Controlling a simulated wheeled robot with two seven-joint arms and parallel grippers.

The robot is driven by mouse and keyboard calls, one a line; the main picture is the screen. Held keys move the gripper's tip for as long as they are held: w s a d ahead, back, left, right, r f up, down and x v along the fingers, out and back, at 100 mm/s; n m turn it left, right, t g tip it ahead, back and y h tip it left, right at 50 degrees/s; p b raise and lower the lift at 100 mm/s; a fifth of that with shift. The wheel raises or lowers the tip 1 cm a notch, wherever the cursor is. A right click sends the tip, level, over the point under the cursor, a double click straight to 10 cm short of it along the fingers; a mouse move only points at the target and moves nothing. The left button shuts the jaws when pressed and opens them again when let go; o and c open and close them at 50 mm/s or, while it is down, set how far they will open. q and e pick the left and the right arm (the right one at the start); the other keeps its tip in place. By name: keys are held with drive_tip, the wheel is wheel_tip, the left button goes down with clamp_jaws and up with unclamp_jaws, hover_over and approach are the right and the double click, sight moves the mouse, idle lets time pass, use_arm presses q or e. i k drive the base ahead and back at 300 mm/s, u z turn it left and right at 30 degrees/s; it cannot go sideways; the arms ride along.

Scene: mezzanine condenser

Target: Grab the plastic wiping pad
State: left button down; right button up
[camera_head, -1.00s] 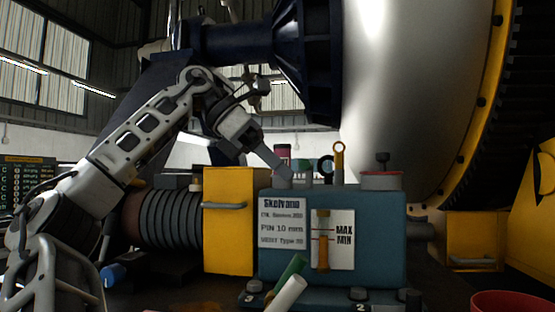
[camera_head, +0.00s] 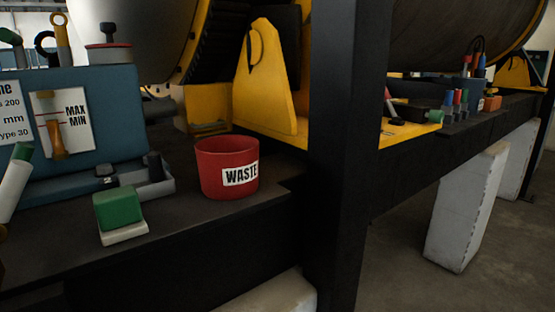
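A small block with a green top and a whitish base, which looks like the wiping pad (camera_head: 118,210), lies on the dark bench top near its front edge. It is left of the red waste bin and in front of a small grey tray. Nothing touches it from above. Neither my left nor my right gripper shows in the head view now.
The red bin marked WASTE (camera_head: 227,168) stands right of the pad. The blue-grey pump box (camera_head: 90,110) is behind it, with a small grey tray (camera_head: 152,180) at its foot. A white tube with a green end (camera_head: 14,180) leans at left. A black post (camera_head: 345,150) rises at right.

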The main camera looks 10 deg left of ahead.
sight(118, 210)
drive_tip(key=k, duration=1.8)
